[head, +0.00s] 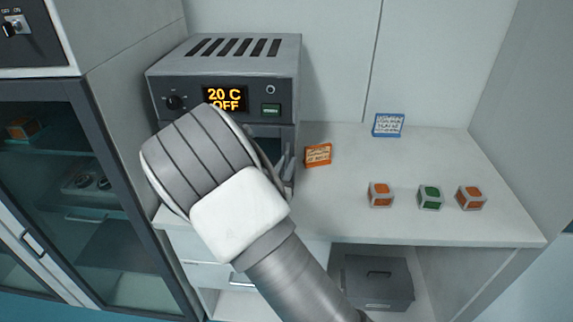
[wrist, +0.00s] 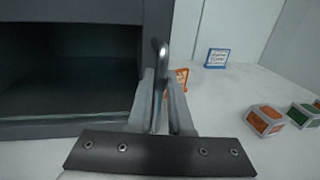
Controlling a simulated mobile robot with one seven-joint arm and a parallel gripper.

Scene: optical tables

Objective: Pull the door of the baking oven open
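The baking oven (head: 225,75) is a grey box on the bench with a display reading 20 C, OFF. In the wrist view the metal door handle (wrist: 159,75) stands upright between the two fingers of my gripper (wrist: 160,100). The fingers lie close on both sides of it and look shut on it. My wrist hides the fingers in the head view.
An orange sign (head: 318,155) stands right of the door, a blue sign (head: 388,125) farther back. Several small cubes, including a green-topped one (head: 430,197), sit on the right of the bench (head: 345,220). A glass-fronted cabinet (head: 90,200) stands at left. The bench middle is free.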

